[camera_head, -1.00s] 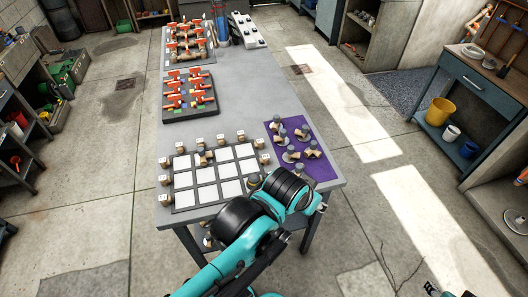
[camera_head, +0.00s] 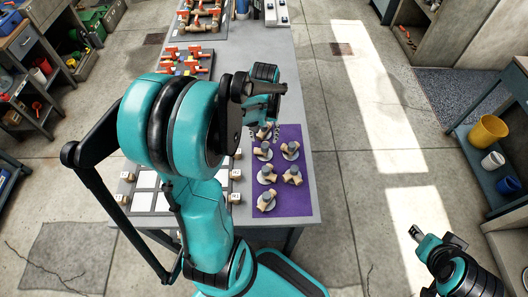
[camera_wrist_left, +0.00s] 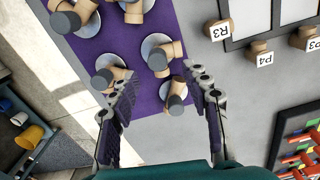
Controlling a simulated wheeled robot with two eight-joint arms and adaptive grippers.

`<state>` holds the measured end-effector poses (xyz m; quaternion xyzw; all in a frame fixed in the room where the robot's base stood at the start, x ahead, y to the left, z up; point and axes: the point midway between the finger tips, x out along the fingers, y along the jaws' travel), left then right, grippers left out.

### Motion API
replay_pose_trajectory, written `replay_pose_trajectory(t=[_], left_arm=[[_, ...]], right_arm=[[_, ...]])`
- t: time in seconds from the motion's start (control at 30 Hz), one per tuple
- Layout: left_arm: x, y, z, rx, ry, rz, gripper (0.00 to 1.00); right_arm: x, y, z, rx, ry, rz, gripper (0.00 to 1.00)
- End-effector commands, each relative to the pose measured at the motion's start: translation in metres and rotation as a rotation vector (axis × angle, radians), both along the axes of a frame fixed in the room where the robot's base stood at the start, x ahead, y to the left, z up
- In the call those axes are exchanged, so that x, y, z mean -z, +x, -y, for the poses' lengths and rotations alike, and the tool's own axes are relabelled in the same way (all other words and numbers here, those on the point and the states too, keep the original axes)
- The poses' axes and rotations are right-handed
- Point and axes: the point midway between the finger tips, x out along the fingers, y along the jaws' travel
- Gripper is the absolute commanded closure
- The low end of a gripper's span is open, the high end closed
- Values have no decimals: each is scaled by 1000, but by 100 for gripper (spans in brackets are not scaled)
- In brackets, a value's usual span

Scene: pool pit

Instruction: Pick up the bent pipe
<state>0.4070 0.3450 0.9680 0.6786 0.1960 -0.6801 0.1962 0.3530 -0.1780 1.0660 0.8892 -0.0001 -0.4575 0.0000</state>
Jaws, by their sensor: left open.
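Several tan pipe fittings with grey ends, most of them on pale round discs, lie on the purple mat (camera_head: 305,208). I cannot tell for sure which is the bent pipe. One angled fitting (camera_wrist_left: 174,95) lies near the mat's edge in the wrist view, between my left fingers in the picture. It shows partly in the head view (camera_head: 264,132) below the gripper. My left gripper (camera_head: 265,133) is open and empty above the far end of the mat; its fingers (camera_wrist_left: 163,92) are spread in the wrist view. My right gripper (camera_head: 416,233) is at the lower right, away from the table.
Other fittings stand close by on the mat, such as one beside it (camera_wrist_left: 158,54) and one at left (camera_wrist_left: 112,76). A white-celled board (camera_head: 146,181) with labelled blocks (camera_head: 235,174) lies left of the mat. A rack with red-handled valves (camera_head: 187,58) stands behind.

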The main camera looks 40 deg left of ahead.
Motion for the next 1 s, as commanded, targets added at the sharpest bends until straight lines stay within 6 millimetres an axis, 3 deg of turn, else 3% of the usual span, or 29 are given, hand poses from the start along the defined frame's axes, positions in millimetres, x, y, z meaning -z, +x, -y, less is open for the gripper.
replay_pose_trajectory(t=[0.3,0.63,0.83,1.0], left_arm=[[48,0,3,2,1,2,52],[54,0,3,2,1,2,52],[54,0,3,2,1,2,100],[54,-1,3,2,1,2,100]], right_arm=[[24,0,0,0,0,0,60],[24,0,0,0,0,0,60],[24,0,0,0,0,0,60],[24,0,0,0,0,0,60]])
